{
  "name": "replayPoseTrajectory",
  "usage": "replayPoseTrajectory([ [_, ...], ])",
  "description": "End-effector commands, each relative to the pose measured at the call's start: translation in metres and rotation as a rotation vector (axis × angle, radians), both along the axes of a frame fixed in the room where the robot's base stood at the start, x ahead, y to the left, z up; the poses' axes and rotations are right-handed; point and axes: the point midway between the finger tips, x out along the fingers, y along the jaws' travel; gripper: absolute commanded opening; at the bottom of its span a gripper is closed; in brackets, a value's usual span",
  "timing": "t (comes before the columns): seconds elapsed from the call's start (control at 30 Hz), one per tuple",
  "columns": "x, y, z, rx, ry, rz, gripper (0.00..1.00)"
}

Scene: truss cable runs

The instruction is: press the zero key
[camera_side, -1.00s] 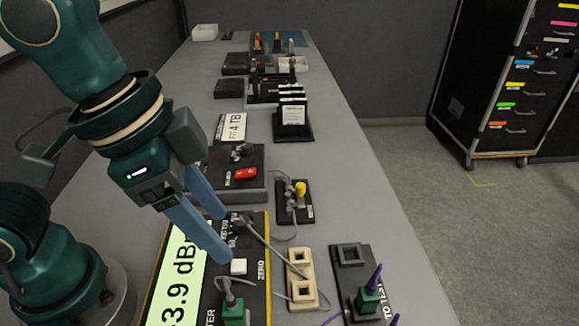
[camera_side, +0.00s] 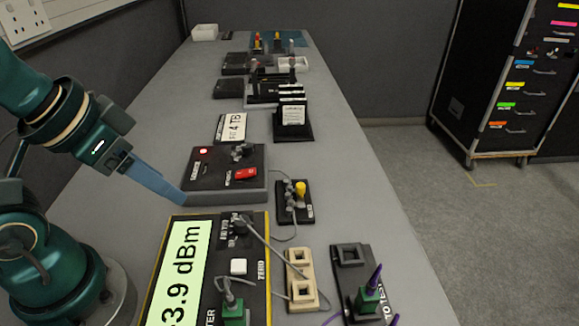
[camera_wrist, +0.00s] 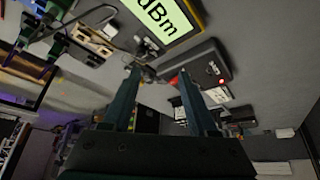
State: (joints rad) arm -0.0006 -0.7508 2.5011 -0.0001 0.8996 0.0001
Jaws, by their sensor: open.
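Part of the meter shows at the top of the wrist view (camera_wrist: 195,17); I cannot make out the key there. My gripper (camera_side: 182,200) is up and left of the key, clear of it, near the box with the red switch. In the wrist view my gripper (camera_wrist: 158,72) has its two fingers apart with nothing held.
A dark box with a red switch (camera_side: 246,174) and a lit red lamp (camera_side: 204,152) stands behind the meter. Grey cables cross the meter's right side to a beige socket block (camera_side: 300,275). A green plug (camera_side: 233,315) stands close in front of the key.

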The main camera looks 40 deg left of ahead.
Motion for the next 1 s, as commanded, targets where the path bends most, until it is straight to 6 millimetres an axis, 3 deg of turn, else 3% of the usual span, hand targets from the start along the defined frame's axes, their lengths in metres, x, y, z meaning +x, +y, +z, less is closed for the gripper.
replayPoseTrajectory([
  [0.03,0.0001,-0.0001,0.0,0.0,0.0,0.0,0.38],
  [0.13,0.0001,-0.0001,0.0,0.0,0.0,0.0,0.0],
  [1.0,0.0001,-0.0001,0.0002,0.0,0.0,0.0,0.0],
])
